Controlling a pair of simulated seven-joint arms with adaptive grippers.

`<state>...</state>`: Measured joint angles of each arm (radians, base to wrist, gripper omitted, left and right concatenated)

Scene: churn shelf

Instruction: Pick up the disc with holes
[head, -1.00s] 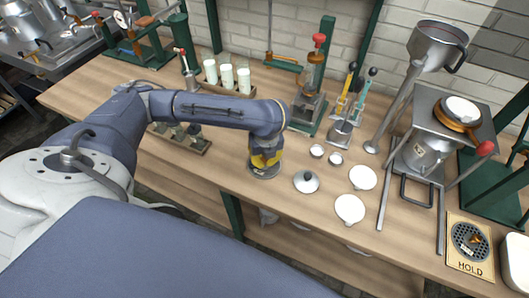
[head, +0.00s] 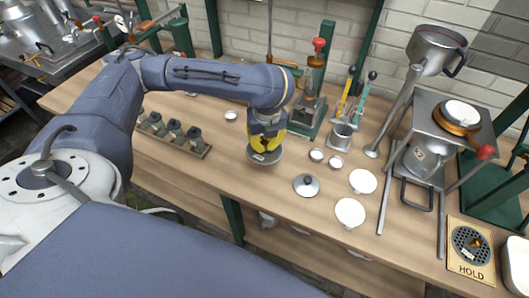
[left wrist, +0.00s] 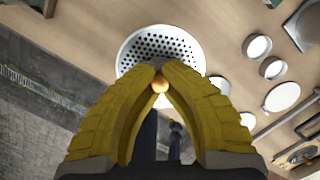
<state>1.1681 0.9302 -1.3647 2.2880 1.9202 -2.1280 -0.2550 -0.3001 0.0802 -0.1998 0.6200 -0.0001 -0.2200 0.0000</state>
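The disc with holes (left wrist: 160,45) is a pale round plate with many small dark holes and an orange knob (left wrist: 160,84). In the left wrist view the knob is between the tips of my yellow left gripper (left wrist: 160,72), which is shut on it. In the head view my left gripper (head: 265,143) points down with the disc (head: 264,157) under its fingertips, seemingly raised off the wooden table. The fingers and wrist hide part of the disc's top. My right gripper is in neither view.
A lid with a dark knob (head: 306,186), white discs (head: 350,212) and small cups (head: 316,155) lie right of my gripper on the table (head: 215,185). A rack of dark blocks (head: 173,134) is left. A metal stand (head: 440,110) rises at right.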

